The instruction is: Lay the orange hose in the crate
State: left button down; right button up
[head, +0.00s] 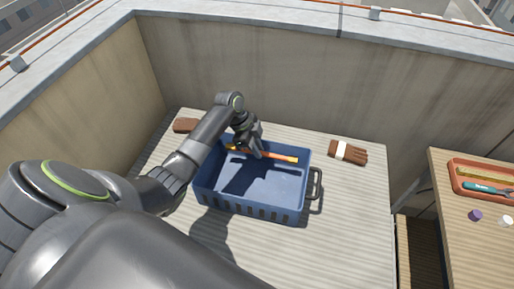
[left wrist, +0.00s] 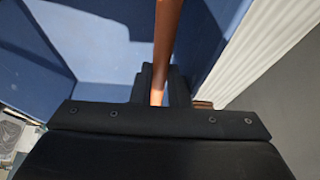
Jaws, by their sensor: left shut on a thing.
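The blue crate (head: 250,206) stands on the slatted table, with a dark handle at its right end. The orange hose (head: 283,157) shows as a short straight length along the far side of the crate. My left gripper (head: 256,152) is shut on the hose, at or over the crate's far part; in the head view I cannot tell how high the hose is. In the left wrist view the hose (left wrist: 167,35) runs between the dark fingers (left wrist: 158,88), with blue crate surfaces behind it. My right gripper is not in view.
A wooden table (head: 465,240) at right holds an orange tray (head: 462,188) with tools. A wall stands behind.

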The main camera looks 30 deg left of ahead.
pick_arm(q)
jog(key=shift+f, duration=0.2)
jog(key=shift+f+b, duration=0.35)
jog(key=shift+f, duration=0.15)
jog(key=c, duration=1.7)
grip_release()
jog(key=shift+r, duration=0.3)
jog(key=b+v, duration=0.1)
jog(key=v, duration=1.1)
jog(key=shift+r, duration=0.35)
